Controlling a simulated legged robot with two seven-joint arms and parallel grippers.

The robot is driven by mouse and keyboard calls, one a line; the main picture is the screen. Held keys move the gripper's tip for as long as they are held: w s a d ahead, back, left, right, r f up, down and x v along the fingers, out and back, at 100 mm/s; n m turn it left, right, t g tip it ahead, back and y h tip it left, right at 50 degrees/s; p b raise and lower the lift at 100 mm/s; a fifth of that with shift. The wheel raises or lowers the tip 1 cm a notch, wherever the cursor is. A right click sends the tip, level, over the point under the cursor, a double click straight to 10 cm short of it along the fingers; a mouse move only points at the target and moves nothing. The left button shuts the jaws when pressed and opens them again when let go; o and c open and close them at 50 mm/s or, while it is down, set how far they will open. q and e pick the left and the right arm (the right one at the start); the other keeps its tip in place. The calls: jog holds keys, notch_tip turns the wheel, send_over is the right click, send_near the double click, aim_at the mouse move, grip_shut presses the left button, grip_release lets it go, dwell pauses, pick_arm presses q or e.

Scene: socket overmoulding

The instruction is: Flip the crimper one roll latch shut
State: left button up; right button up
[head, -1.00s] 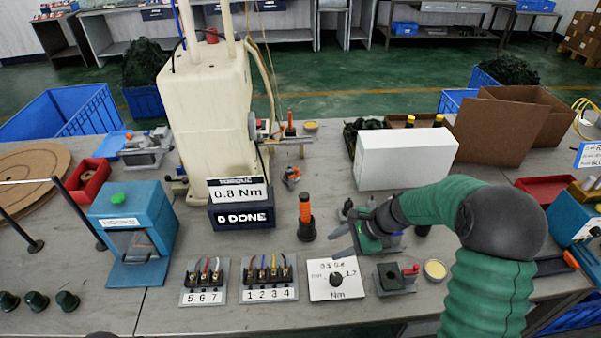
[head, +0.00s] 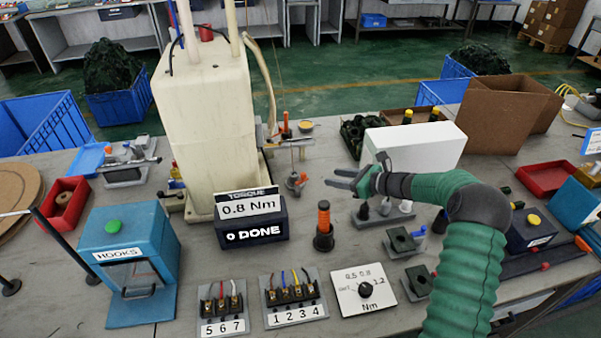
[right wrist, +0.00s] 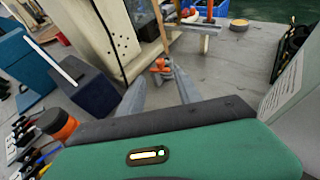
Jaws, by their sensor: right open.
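The tall cream machine (head: 205,120) stands at the back centre. Beside its right foot is a small grey piece with an orange part (head: 297,182). An upright orange handle (head: 285,122) stands on a metal bar assembly just behind it. I cannot tell for sure which of these is the crimper one roll latch. My right gripper (head: 331,178) is open and empty, pointing left at the small orange piece, still apart from it. In the right wrist view the orange piece (right wrist: 160,65) shows beyond and between the fingertips (right wrist: 158,76). My left gripper is not in view.
A black and orange post (head: 324,228) stands in front of my right gripper. A white box (head: 415,143) is behind my right forearm. Terminal blocks and a dial plate (head: 364,290) line the front.

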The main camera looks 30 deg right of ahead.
aim_at(303, 173)
jog(key=x, duration=1.4)
jog(key=shift+s+a+f+b, duration=0.1)
jog(key=shift+a+b, duration=0.05)
jog(key=shift+b, duration=0.15)
jog(key=shift+f, duration=0.15)
jog(key=shift+w+d+f, duration=0.1)
jog(key=shift+w+d, duration=0.1)
jog(key=shift+w, duration=0.05)
jog(key=shift+a, duration=0.1)
grip_shut()
